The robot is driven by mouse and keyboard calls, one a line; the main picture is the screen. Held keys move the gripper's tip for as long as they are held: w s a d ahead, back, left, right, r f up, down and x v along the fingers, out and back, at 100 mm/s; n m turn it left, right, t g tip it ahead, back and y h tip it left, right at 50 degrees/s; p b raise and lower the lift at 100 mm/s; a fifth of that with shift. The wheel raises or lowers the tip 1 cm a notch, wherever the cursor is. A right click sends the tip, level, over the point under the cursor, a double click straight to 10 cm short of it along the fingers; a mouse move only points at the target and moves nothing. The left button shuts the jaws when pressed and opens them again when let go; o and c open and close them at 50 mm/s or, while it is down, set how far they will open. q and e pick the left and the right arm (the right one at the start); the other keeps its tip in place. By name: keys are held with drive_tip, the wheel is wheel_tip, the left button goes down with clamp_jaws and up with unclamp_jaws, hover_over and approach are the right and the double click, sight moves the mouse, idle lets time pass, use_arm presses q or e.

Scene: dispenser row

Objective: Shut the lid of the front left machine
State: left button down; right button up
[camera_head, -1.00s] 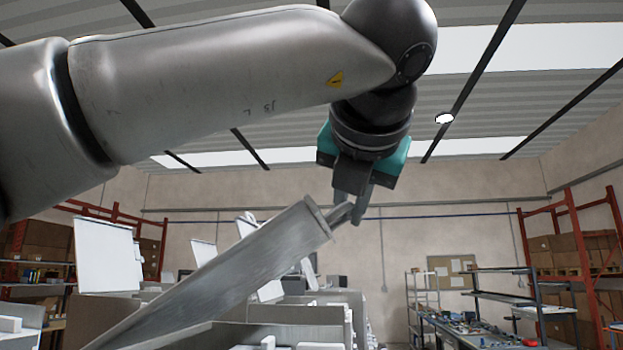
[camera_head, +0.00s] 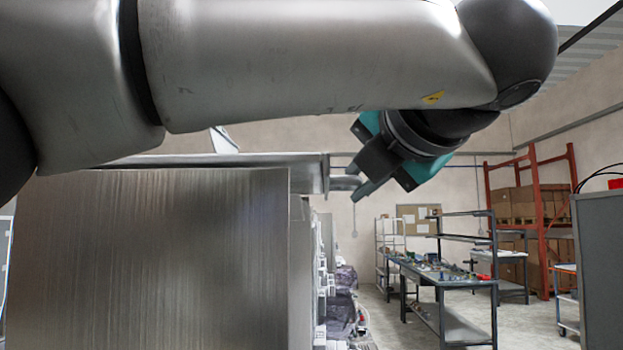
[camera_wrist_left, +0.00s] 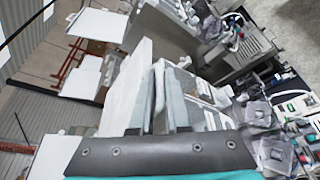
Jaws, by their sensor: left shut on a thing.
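The front left machine (camera_head: 150,260) is a large brushed-metal box filling the lower left of the head view. Its lid (camera_head: 240,160) is a grey slab seen almost edge-on along the machine's top, close to level. I cannot tell whether a gap is left under it. A short handle (camera_head: 342,183) sticks out from the lid's right end. My left gripper (camera_head: 359,180) is shut on this handle, reaching down from the upper right. In the left wrist view the fingers of my left gripper (camera_wrist_left: 160,100) show close together. My right gripper is not in view.
Further machines stand behind in a row; in the left wrist view their raised pale lids (camera_wrist_left: 97,25) show. Workbenches (camera_head: 440,280) and a red rack (camera_head: 535,210) stand at the right. A grey cabinet (camera_head: 602,265) is at the right edge. Floor between is open.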

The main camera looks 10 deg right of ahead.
use_arm(q)
drive_tip(key=shift+a+f, duration=0.1)
drive_tip(key=shift+f, duration=0.4)
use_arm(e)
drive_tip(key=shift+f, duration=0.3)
use_arm(q)
drive_tip(key=c, duration=0.9)
unclamp_jaws()
drive_tip(key=shift+w+a+r, duration=0.1)
drive_tip(key=shift+r, duration=0.1)
